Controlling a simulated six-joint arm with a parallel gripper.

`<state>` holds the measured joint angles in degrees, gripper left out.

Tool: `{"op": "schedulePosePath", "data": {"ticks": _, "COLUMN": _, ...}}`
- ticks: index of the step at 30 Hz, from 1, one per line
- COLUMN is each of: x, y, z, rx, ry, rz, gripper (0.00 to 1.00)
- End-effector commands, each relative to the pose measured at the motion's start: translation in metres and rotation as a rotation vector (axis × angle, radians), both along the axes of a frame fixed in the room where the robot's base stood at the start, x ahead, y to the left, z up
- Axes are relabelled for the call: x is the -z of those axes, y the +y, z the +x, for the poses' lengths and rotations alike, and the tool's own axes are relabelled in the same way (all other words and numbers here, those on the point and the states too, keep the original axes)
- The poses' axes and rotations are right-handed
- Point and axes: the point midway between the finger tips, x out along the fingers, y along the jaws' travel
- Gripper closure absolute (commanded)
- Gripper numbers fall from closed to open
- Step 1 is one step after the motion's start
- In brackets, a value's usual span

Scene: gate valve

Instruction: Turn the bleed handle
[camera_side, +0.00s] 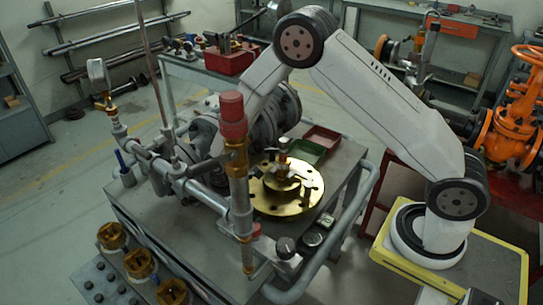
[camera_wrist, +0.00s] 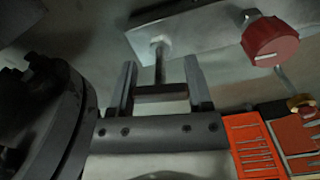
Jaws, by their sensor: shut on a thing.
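In the wrist view my gripper (camera_wrist: 160,82) has its two fingers on either side of a small metal crossbar, the bleed handle (camera_wrist: 160,92). The bar spans the space between the fingers and both ends meet them. A thin stem runs from the bar to a nut on a grey metal block (camera_wrist: 190,28). In the side view my arm reaches down behind the red-capped upright pipe (camera_side: 233,115). There the fingers and the handle are hidden or too small to make out.
A red knob (camera_wrist: 270,40) sits close to the right finger on the same block. A dark round flange (camera_wrist: 45,115) is at the left. In the side view, pipework (camera_side: 180,180) and a brass flange (camera_side: 287,190) crowd the cart top (camera_side: 190,245).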

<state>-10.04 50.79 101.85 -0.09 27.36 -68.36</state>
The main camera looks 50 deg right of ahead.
Motion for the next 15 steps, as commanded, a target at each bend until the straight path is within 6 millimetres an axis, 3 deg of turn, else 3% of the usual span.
{"op": "schedulePosePath", "data": {"ticks": 15, "x": -0.0004, "y": 0.0006, "z": 0.0005, "rx": 0.432, "ry": -0.002, "rz": 0.002, "gripper": 0.94}}
